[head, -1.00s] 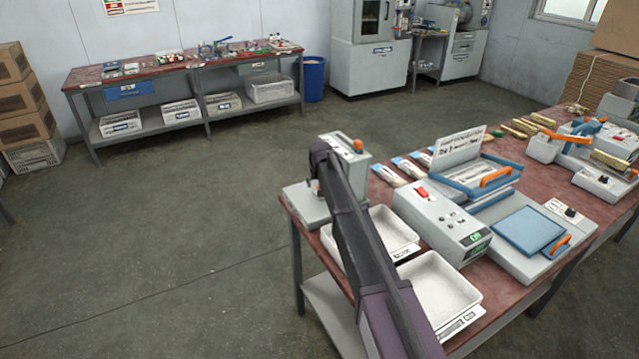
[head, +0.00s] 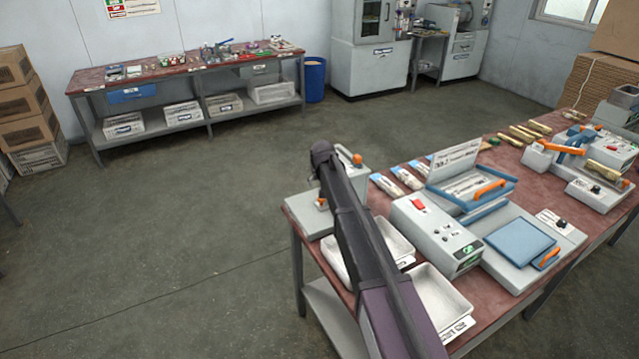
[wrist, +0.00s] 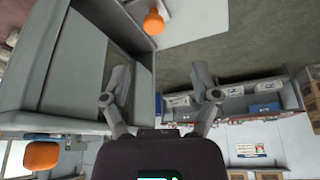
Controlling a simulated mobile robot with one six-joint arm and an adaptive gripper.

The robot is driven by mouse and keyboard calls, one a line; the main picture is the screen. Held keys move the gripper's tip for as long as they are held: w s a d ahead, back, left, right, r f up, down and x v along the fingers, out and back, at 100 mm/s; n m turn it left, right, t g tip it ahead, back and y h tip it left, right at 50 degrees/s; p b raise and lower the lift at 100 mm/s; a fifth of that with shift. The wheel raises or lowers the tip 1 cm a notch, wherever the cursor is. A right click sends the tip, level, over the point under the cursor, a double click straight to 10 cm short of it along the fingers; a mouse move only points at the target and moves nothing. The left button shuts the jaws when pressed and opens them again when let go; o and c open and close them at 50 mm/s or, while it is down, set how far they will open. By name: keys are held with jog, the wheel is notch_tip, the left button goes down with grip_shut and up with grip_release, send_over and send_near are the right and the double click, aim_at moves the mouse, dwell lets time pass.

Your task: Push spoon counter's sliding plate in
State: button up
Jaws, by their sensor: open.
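A grey upright device with an orange knob on top, apparently the spoon counter (head: 357,175), stands at the table's near left corner in the head view. A second orange knob (head: 321,203) shows low on its left side. My arm covers much of its middle, and I cannot make out the sliding plate. In the wrist view, a large grey housing (wrist: 75,60) fills the upper left, with an orange knob (wrist: 153,22) at its top edge and another (wrist: 41,155) below. My gripper (wrist: 162,85) is open and empty, close beside this housing; I cannot tell whether they touch.
Two white trays, one showing clearly (head: 437,298), lie along the table's front edge. A grey box with a red switch (head: 437,232) and a blue-plated machine (head: 522,245) stand right of the device. Open floor (head: 170,240) lies to the left.

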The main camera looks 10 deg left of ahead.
jog(key=s+d+f+g+b, duration=0.1)
jog(key=s+d+f+b, duration=0.1)
jog(key=s+d, duration=0.7)
jog(key=s+d+f+m+g+h+b, duration=0.1)
jog(key=s+d+f+b, duration=0.1)
jog(key=s+d, duration=0.8)
jog(key=shift+s+f+m+g+b, duration=0.35)
jog(key=shift+s+f, duration=0.3)
jog(key=shift+s, duration=0.9)
jog(key=s+d+g, duration=0.1)
jog(key=s+d, duration=0.2)
jog(key=s, duration=0.4)
jog(key=s+d, duration=0.4)
jog(key=s, duration=0.4)
jog(key=shift+s+d+m+g, duration=0.15)
jog(key=shift+m+g, duration=0.2)
jog(key=shift+f, duration=0.15)
